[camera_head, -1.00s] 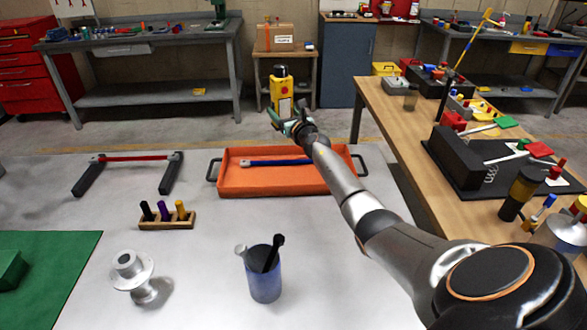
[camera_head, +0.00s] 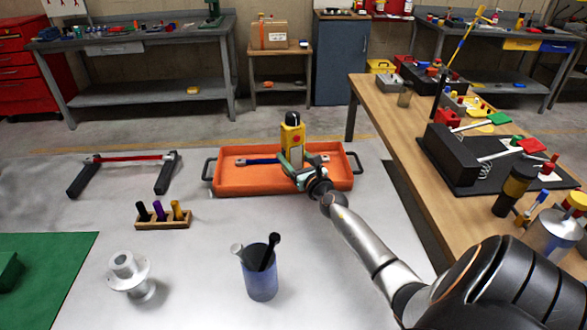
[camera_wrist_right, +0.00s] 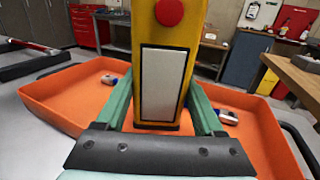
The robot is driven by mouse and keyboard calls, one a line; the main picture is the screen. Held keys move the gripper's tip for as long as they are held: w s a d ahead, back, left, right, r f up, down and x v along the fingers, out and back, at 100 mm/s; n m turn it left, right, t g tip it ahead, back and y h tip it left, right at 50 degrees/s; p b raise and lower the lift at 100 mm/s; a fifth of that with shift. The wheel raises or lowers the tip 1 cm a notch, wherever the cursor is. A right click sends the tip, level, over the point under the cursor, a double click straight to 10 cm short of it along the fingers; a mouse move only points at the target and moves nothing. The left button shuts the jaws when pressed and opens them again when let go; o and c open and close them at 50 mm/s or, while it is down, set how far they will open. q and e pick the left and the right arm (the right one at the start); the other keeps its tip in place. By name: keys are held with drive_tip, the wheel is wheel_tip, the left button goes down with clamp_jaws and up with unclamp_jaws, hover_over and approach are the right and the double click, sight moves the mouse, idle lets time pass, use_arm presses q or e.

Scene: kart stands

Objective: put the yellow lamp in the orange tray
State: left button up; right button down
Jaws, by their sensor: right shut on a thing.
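The yellow lamp (camera_head: 292,136), with a black top and a red button, is upright at the orange tray (camera_head: 228,182). My right gripper (camera_head: 297,166) is shut on the lamp's lower part. In the right wrist view the lamp (camera_wrist_right: 182,34) stands between the two green fingers of my right gripper (camera_wrist_right: 160,110), with the orange tray (camera_wrist_right: 60,98) on both sides. I cannot tell whether the lamp's base touches the tray floor. A blue-handled tool (camera_head: 262,161) lies in the tray, partly hidden behind the lamp. My left gripper is not in view.
A blue cup (camera_head: 261,280) with tools, a wooden holder (camera_head: 163,221) with several pegs, a silver spool (camera_head: 131,275) and a red-barred stand (camera_head: 126,158) are on the grey table. A wooden bench (camera_head: 395,130) is on the right.

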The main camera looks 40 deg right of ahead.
sight(294, 167)
wheel_tip(294, 167, down, 3)
drive_tip(key=b, duration=0.2)
drive_tip(key=shift+s+f+b, duration=0.1)
drive_tip(key=shift+f+b, duration=0.1)
drive_tip(key=shift+b, duration=0.15)
drive_tip(key=shift+r, duration=0.1)
drive_tip(key=shift+c, duration=2.3)
unclamp_jaws()
drive_tip(key=shift+a+f, duration=0.1)
drive_tip(key=shift+f, duration=0.2)
drive_tip(key=o, duration=0.5)
drive_tip(key=shift+r, duration=0.1)
drive_tip(key=shift+c, duration=0.2)
